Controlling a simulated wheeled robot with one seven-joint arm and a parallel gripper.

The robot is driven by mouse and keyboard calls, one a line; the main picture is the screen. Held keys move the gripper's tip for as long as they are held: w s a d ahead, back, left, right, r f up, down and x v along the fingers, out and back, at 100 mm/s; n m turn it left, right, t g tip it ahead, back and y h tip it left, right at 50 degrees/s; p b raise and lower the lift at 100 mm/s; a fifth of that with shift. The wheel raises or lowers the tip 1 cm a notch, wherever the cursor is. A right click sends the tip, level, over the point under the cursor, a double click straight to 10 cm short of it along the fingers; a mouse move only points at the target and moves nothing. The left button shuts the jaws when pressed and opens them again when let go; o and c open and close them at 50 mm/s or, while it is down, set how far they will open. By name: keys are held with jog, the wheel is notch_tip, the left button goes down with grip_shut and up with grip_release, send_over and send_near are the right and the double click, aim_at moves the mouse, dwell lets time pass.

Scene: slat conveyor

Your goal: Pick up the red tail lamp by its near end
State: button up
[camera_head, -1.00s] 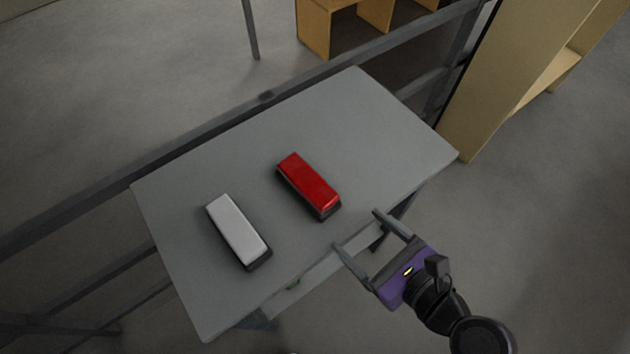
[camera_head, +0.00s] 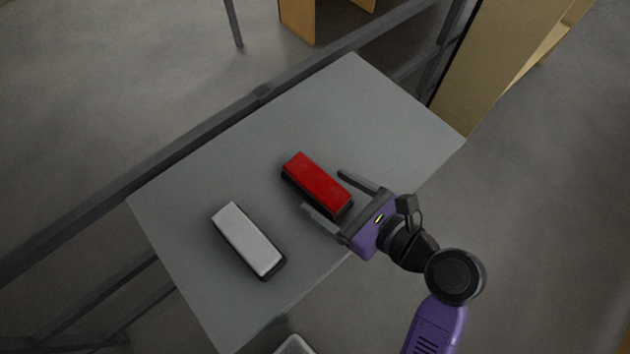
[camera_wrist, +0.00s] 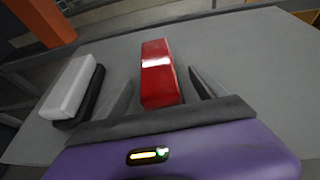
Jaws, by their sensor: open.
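The red tail lamp (camera_head: 318,181), a long block on a dark base, lies on the grey table. It also shows in the wrist view (camera_wrist: 158,80), ahead of my gripper. My gripper (camera_head: 322,190) is open, its two fingers on either side of the lamp's near end. In the wrist view the fingers (camera_wrist: 158,92) straddle that end, with gaps visible on both sides. Whether the fingers are level with the lamp or slightly above it is hard to tell.
A white lamp (camera_head: 247,238) on a dark base lies on the table left of the red one; it also shows in the wrist view (camera_wrist: 70,86). The table (camera_head: 380,110) is clear at the back and right. A dark rail (camera_head: 262,95) runs behind it.

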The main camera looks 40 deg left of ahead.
aim_at(316, 186)
jog(key=x, duration=0.4)
jog(key=shift+a+f, duration=0.15)
jog(key=shift+a, duration=0.05)
jog(key=c, duration=1.7)
